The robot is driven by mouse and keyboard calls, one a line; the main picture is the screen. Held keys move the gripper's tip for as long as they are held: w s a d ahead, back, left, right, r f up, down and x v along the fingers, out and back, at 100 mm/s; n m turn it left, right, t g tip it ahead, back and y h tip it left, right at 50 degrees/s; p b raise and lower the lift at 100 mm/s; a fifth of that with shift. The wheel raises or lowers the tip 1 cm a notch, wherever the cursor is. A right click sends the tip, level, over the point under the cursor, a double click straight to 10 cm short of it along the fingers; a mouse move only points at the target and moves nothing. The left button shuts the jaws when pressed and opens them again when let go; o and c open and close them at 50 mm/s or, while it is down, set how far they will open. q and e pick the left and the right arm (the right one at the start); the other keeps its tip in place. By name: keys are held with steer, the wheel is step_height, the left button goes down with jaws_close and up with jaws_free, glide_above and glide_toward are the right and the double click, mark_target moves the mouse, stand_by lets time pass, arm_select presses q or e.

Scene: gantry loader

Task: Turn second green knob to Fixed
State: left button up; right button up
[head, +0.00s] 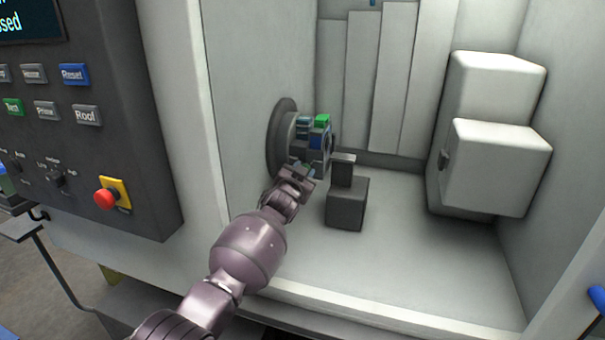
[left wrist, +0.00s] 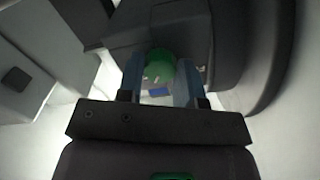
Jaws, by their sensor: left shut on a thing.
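My left gripper (head: 308,170) reaches into the machine's enclosure and is at the lower front of the round chuck (head: 283,135) on the left wall. In the left wrist view, my left gripper (left wrist: 160,88) has its two bluish fingers on either side of a round green knob (left wrist: 160,66) and is shut on it. A green piece (head: 322,120) shows at the top of the chuck, above my gripper. In the head view the held knob is hidden by the gripper. No "Fixed" marking is readable. My right gripper is not in view.
A dark grey block (head: 347,203) stands on the enclosure floor just right of my gripper. A white boxy unit (head: 500,165) is on the right. A control panel (head: 90,120) with a red stop button (head: 105,198) is at the left.

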arm_select(q)
steer(key=shift+m, duration=1)
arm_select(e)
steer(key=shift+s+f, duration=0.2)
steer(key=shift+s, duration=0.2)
arm_select(q)
steer(key=o, duration=0.9)
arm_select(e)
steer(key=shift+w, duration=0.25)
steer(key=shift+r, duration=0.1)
